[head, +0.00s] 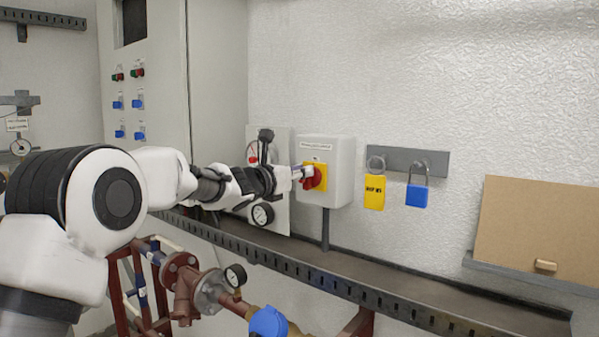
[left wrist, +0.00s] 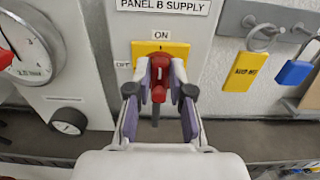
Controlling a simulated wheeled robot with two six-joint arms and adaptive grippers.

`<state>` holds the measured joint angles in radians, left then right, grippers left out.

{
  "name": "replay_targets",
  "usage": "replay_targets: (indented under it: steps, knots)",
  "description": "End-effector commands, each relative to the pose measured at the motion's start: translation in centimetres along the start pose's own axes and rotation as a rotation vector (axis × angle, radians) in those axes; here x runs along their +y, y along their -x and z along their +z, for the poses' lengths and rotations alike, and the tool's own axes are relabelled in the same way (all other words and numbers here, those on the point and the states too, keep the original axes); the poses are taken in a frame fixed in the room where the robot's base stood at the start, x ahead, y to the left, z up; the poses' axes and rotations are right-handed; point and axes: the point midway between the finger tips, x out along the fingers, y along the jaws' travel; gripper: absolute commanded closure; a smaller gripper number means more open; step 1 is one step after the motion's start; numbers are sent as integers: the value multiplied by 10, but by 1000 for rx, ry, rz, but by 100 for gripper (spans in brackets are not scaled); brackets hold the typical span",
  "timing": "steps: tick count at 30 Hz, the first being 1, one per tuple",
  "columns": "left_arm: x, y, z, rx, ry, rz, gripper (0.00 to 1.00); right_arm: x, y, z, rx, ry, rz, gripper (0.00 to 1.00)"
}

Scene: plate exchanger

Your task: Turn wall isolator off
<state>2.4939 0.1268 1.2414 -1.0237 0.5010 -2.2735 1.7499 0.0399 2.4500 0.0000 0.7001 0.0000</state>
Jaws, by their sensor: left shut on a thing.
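The wall isolator (head: 337,173) is a light grey box on the white wall, with a yellow plate and a red rotary handle (head: 313,179). In the left wrist view, the isolator (left wrist: 205,28) reads "PANEL B SUPPLY". "ON" stands above the yellow plate (left wrist: 180,47) and "OFF", partly hidden, at its left. My left gripper (head: 306,174) reaches the handle from the left. In the left wrist view, its two fingers (left wrist: 163,85) are shut on the red handle (left wrist: 159,92), one on each side. The handle looks roughly upright. My right gripper is in neither view.
A grey rail (head: 408,155) right of the isolator holds a yellow tag (head: 375,192) and a blue padlock (head: 417,195). A gauge panel (head: 282,205) stands close on the left. A slotted cable tray (head: 400,290) runs below. A brown board (head: 540,230) leans at the right.

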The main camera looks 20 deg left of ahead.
Motion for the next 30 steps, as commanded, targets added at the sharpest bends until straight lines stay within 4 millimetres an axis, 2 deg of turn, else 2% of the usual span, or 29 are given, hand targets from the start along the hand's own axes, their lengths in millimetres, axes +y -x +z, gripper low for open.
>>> replay_targets:
  steps: [11, 30]
  knots:
    - [3, -1, -2, 3, 176, 0, 100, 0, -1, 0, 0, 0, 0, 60]
    - [11, -1, -7, 6, 770, 0, 100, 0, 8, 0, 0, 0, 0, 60]
